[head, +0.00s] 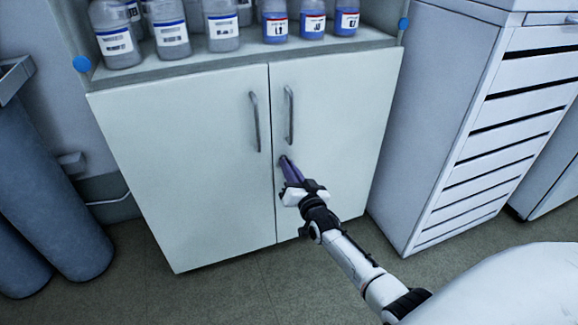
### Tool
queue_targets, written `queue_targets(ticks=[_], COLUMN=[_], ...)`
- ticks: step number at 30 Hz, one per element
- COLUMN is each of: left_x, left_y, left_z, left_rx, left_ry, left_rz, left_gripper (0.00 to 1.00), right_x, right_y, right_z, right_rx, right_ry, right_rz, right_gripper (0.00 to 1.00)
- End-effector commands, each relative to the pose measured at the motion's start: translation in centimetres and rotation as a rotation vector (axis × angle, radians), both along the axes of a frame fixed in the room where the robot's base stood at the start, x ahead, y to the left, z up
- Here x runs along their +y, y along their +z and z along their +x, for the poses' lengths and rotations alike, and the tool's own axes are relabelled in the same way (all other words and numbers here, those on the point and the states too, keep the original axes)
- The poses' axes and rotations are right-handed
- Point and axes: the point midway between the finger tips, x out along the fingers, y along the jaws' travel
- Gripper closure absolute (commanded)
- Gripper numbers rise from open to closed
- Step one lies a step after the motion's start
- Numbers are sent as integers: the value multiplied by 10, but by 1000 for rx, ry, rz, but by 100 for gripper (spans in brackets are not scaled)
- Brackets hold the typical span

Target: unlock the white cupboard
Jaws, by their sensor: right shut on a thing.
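The white cupboard (190,165) stands ahead with both doors closed. Each door has a grey vertical bar handle near the middle seam, the left handle (254,121) and the right handle (289,114). My right gripper (294,178) is at the right door, just below its handle and close to the seam. It is shut on a purple thing (288,168), which looks like a key and reaches the door's face. The lock itself is hidden behind it, so I cannot tell how far in the tip is. My left gripper is not in view.
Several labelled bottles (222,28) stand on the shelf above the doors. A white drawer stack (480,130) stands close on the right. Blue-grey cylinders (60,190) stand at the left. The floor (215,295) before the doors is clear.

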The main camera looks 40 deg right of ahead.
Motion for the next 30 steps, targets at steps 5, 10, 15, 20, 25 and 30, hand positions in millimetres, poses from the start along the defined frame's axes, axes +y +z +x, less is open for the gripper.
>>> queue_targets(ticks=[5, 10, 15, 20, 25, 30], left_x=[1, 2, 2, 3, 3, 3], left_y=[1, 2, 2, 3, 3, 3], left_z=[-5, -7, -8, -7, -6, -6], left_rx=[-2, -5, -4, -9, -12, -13], left_ry=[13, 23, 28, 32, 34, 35], left_rz=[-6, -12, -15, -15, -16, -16], left_gripper=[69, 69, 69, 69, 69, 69], right_x=[0, 0, 0, 0, 0, 0], right_y=[1, 1, 0, 0, 0, 0], right_z=[0, 0, 0, 0, 0, 0], right_rx=[36, 66, 88, 101, 107, 109], right_ry=[0, 0, -1, -1, 0, 0], right_rz=[-152, -274, -365, -420, -447, -455], right_gripper=[100, 100, 100, 100, 100, 100])
